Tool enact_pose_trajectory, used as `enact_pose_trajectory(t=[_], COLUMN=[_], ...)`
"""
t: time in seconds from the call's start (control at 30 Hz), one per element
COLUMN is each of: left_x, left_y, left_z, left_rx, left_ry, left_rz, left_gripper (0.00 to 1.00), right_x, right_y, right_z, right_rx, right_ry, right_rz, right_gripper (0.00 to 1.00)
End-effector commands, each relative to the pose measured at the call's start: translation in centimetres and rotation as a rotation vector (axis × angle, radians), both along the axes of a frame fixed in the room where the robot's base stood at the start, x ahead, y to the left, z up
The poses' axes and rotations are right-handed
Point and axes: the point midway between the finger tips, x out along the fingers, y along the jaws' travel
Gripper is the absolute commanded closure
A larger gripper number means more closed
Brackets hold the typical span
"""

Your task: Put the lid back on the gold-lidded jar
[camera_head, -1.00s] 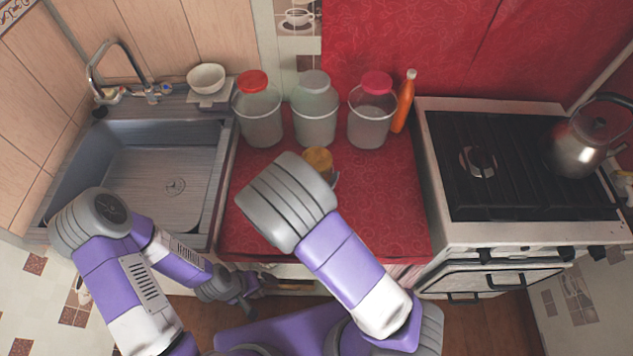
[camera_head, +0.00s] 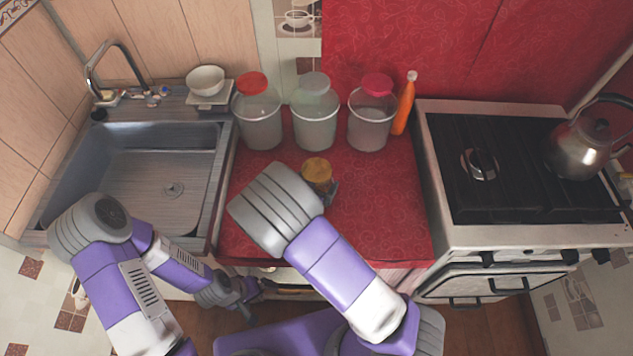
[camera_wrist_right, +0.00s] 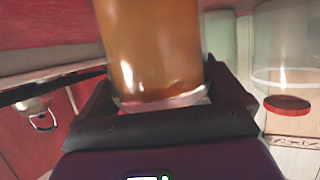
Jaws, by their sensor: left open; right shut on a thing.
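A small gold-brown cylinder (camera_head: 317,173) is above the red counter, in front of the middle glass jar. It also fills the upper middle of the right wrist view (camera_wrist_right: 155,50), with a pale rim at its lower end there. My right wrist hides part of the counter. My left gripper (camera_head: 246,300) is open and empty, low in front of the counter's front edge.
A sink (camera_head: 150,180) is left, a stove (camera_head: 510,165) with a kettle (camera_head: 582,147) right. The counter's right front is clear.

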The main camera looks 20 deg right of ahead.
Motion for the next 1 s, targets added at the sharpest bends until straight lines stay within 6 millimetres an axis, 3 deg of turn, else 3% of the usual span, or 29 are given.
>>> enact_pose_trajectory(t=[0.03,0.07,0.47,1.0], left_x=[0.0,0.0,0.0,0.0], left_y=[0.0,0.0,0.0,0.0], left_z=[-0.2,-0.1,0.4,2.8], left_rx=[0.000,0.000,0.000,0.000], left_ry=[0.000,0.000,0.000,0.000], left_rz=[0.000,0.000,0.000,0.000], left_gripper=[0.00,0.00,0.00,0.00], right_x=[0.1,0.0,-0.7,-8.0], right_y=[0.0,0.0,0.7,6.4], right_z=[-0.1,-0.2,0.6,4.4], right_rx=[-0.002,0.000,0.001,0.001], right_ry=[-0.004,0.000,0.000,0.000], right_rz=[0.000,0.000,0.004,0.002], right_gripper=[0.88,0.00,0.00,0.00])
